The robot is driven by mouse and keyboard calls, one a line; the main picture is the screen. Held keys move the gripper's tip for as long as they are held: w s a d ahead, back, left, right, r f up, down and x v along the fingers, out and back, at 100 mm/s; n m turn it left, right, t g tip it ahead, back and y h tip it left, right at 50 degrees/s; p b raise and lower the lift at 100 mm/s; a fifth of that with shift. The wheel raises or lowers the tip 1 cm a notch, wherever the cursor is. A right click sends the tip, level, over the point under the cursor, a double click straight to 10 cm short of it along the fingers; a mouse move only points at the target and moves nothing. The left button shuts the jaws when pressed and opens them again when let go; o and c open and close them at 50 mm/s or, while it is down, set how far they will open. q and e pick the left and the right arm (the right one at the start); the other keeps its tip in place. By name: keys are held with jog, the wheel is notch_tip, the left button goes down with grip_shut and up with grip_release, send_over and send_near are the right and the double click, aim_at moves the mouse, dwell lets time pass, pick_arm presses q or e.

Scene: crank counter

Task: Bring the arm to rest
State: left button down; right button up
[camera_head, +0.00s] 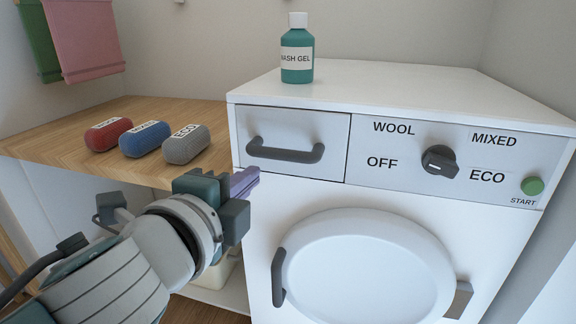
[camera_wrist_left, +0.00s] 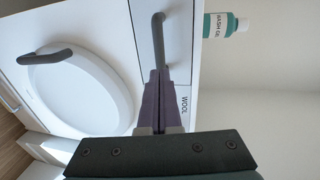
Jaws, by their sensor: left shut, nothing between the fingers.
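My left arm comes in from the lower left in the head view. Its gripper (camera_head: 246,182) is shut and empty, with purple fingers just in front of the washing machine's left front edge, below and left of the drawer handle (camera_head: 286,151). In the left wrist view the shut fingers (camera_wrist_left: 159,74) point toward the drawer handle (camera_wrist_left: 158,38); whether they touch it I cannot tell. The detergent drawer (camera_head: 325,122) looks closed. The black knob (camera_head: 439,160) sits between the printed labels. My right gripper is not in view.
The washing machine (camera_head: 400,90) has a round door (camera_head: 365,270) that looks closed and a green start button (camera_head: 532,186). A wash gel bottle (camera_head: 297,60) stands on top. Red (camera_head: 108,134), blue (camera_head: 145,139) and grey (camera_head: 186,144) rolls lie on the wooden counter (camera_head: 60,140).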

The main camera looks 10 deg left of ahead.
pick_arm(q)
jog(key=s+a+r+n+g+p, duration=0.25)
jog(key=s+n+g+p, duration=0.45)
jog(key=s, duration=0.6)
jog(key=s+a+r+n+g+p, duration=0.2)
jog(key=s+r+n+g+p, duration=0.25)
jog(key=s+n+p, duration=0.6)
jog(key=s+r+p, duration=0.2)
jog(key=r+p, duration=1.5)
jog(key=r, duration=0.1)
jog(key=s+r+m+p, duration=0.1)
jog(key=s+r+p, duration=0.1)
jog(key=r+p, duration=1.4)
notch_tip(320, 180, up, 2)
jog(key=shift+d+r+g+p, duration=0.25)
jog(key=shift+d+g+p, duration=0.1)
